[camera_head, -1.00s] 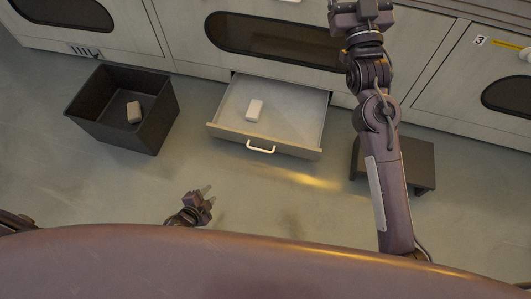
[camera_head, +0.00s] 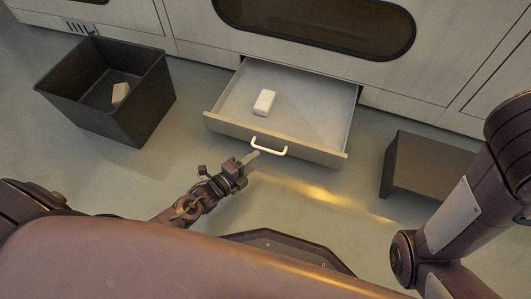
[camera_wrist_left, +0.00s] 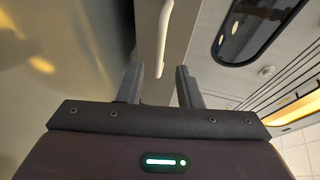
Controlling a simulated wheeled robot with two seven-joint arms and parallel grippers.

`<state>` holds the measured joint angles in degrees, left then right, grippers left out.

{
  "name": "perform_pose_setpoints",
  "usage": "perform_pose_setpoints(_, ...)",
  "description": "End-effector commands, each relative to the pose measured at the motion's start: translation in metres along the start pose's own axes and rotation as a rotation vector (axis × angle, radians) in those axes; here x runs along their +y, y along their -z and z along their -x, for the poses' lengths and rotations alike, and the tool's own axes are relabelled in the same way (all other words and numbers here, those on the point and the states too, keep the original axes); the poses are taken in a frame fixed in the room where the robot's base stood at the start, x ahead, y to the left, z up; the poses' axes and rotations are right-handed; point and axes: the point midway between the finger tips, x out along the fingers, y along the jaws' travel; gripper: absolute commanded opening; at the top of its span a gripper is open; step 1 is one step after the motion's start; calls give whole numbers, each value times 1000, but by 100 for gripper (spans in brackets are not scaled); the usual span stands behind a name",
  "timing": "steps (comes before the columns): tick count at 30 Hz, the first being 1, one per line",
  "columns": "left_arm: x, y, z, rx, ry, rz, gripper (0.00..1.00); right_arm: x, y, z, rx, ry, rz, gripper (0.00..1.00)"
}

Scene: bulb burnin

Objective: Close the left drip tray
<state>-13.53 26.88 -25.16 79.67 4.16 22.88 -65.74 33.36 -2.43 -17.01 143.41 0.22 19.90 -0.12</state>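The left drip tray (camera_head: 225,124) is a pale drawer pulled out from the cabinet near the floor, with a white handle (camera_head: 268,147) on its front. A white block (camera_head: 264,102) lies inside it. My left gripper (camera_head: 250,160) is just in front of the drawer front, close to the handle. In the left wrist view its two fingers (camera_wrist_left: 159,88) are spread apart, and the handle (camera_wrist_left: 165,40) shows ahead between them. I see nothing held, and contact cannot be told. My right arm is at the lower right; its gripper is out of frame.
A black open bin (camera_head: 150,105) with a small block (camera_head: 121,92) in it stands on the floor at the left. A dark low stool or box (camera_head: 425,168) stands at the right. The cabinet face with a dark oval window (camera_head: 320,25) rises behind the drawer.

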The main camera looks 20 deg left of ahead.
Motion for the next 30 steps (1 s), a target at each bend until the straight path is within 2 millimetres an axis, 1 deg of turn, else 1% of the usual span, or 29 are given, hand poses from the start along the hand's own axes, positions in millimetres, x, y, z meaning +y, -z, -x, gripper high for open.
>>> perform_pose_setpoints(1, 4, 0, -11, 1, 5, 1, 32, -1, 3, 11, -1, 0, 0, 72)
perform_pose_setpoints(6, 4, 0, -38, 0, 3, 1, 32, -3, 6, 26, -3, 0, 0, 72)
perform_pose_setpoints(9, 3, 0, -48, 0, 2, 2, 32, -4, 8, 32, -3, 0, 0, 72)
perform_pose_setpoints(13, 2, 0, -55, 0, 1, 2, 32, -4, 8, 34, -4, 0, 0, 72)
perform_pose_setpoints(20, 0, 0, -56, 0, -1, 2, 32, -4, 8, 34, -4, 0, 0, 72)
perform_pose_setpoints(21, 0, 0, -56, 0, -1, 2, 30, -4, 8, 34, -4, 0, 0, 72)
perform_pose_setpoints(28, 1, 0, -55, 0, -1, 2, 0, -4, 8, 34, -4, 0, 0, 72)
perform_pose_setpoints(30, 1, 0, -55, 0, -1, 2, 0, -4, 8, 34, -4, 0, 0, 72)
